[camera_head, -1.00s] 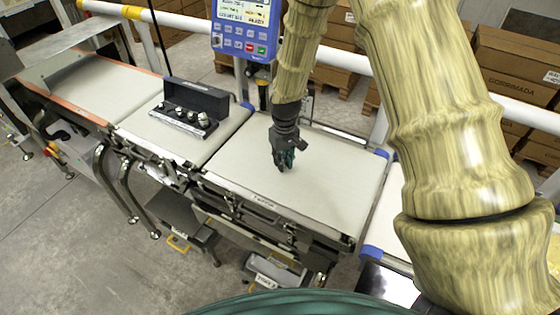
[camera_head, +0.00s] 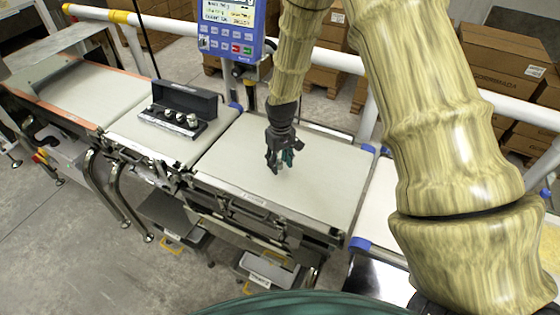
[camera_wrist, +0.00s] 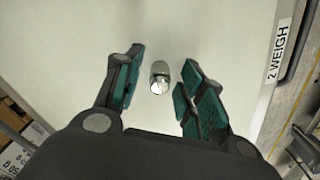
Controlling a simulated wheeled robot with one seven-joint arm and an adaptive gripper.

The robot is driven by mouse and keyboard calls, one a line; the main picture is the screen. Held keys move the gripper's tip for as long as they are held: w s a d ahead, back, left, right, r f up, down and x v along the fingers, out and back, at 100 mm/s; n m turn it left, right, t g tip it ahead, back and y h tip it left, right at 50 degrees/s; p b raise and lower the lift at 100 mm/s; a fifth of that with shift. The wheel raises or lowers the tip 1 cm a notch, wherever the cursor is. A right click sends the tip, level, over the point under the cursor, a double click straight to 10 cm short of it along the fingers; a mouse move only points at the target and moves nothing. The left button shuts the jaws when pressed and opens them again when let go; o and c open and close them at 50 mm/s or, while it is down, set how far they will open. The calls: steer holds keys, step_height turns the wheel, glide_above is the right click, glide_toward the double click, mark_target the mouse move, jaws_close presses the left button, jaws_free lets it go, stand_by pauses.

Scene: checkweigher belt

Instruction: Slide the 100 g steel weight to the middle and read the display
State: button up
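A small shiny steel weight (camera_wrist: 160,77) stands on the pale weigh belt (camera_wrist: 75,20) in the wrist view, between my two fingers with a gap on each side. My gripper (camera_wrist: 160,88) is open around it, its teal pads apart. In the head view my gripper (camera_head: 280,164) points down at the weigh belt (camera_head: 322,178), left of its middle; the weight is hidden there by the gripper. The display (camera_head: 230,12) on the blue indicator is lit and partly cut off at the top, its reading too small to make out.
A black open case (camera_head: 184,113) with several steel weights sits on the neighbouring belt (camera_head: 140,134) to the left. A white rail (camera_head: 325,55) runs along the back, with cardboard boxes beyond. The weigh belt's right part is clear.

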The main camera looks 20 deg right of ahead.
mark_target(281, 160)
steer(key=shift+r, duration=0.15)
step_height(281, 160, up, 12)
steer(key=shift+d, duration=0.15)
stand_by(0.6)
stand_by(0.4)
